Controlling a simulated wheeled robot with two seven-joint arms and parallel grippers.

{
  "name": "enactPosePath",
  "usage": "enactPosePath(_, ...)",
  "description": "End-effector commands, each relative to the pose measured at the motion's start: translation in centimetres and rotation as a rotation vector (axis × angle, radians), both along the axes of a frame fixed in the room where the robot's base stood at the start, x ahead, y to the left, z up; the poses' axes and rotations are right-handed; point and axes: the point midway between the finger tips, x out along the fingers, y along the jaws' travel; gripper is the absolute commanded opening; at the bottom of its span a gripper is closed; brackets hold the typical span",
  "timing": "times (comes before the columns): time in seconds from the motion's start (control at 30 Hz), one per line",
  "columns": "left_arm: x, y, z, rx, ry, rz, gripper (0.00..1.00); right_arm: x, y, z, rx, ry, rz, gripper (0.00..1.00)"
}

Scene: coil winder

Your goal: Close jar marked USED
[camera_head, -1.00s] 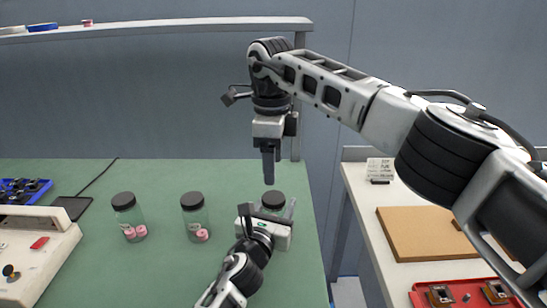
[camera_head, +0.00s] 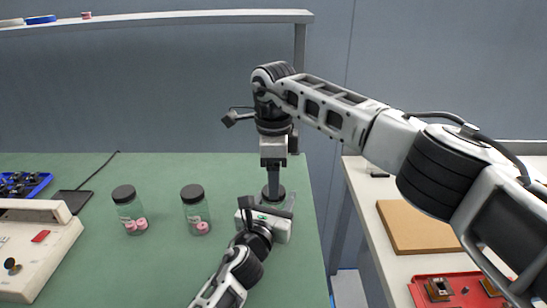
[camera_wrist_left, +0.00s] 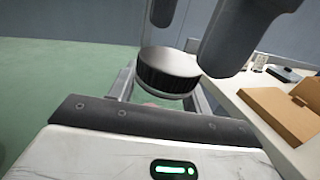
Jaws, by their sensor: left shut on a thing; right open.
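A clear jar with a black lid (camera_head: 274,192) stands at the right of the green bench; its label is hidden. My left gripper (camera_head: 265,208) is shut around the jar's body, low on the bench. In the left wrist view the black ribbed lid (camera_wrist_left: 168,72) sits at the jar's top, between the left fingers; I cannot tell whether it is fully seated. My right gripper (camera_head: 274,182) points straight down just over this lid. Its two dark fingers are apart above the lid in the left wrist view (camera_wrist_left: 195,30); contact is unclear.
Two other black-lidded jars with pink items, a middle jar (camera_head: 196,213) and a left jar (camera_head: 130,213), stand left on the bench. A beige machine (camera_head: 35,248) is at far left.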

Motion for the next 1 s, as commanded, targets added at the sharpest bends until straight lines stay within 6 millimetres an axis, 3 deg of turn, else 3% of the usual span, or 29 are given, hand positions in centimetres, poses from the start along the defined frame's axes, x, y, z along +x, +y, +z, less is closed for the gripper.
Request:
enactPosePath(0.2, 0.0, 0.0, -0.1, 0.0, 0.002, 0.0, 0.0, 0.0, 0.0, -2.2, 0.0, 0.0, -0.001, 0.62)
enactPosePath(0.53, 0.0, 0.0, -0.1, 0.0, 0.002, 0.0, 0.0, 0.0, 0.0, -2.5, -0.001, 0.0, -0.001, 0.62)
enactPosePath(0.57, 0.0, 0.0, -0.1, 0.0, 0.002, 0.0, 0.0, 0.0, 0.0, -2.5, -0.001, 0.0, -0.001, 0.59)
enactPosePath(0.7, 0.0, 0.0, -0.1, 0.0, 0.002, 0.0, 0.0, 0.0, 0.0, -2.5, 0.0, 0.0, -0.001, 0.2)
enactPosePath(0.73, 0.0, 0.0, -0.1, 0.0, 0.002, 0.0, 0.0, 0.0, 0.0, -2.5, 0.0, 0.0, -0.001, 0.17)
enactPosePath(1.0, 0.0, 0.0, -0.1, 0.001, 0.002, 0.0, 0.0, 0.0, 0.0, -2.5, -0.001, -0.001, -0.083, 0.16)
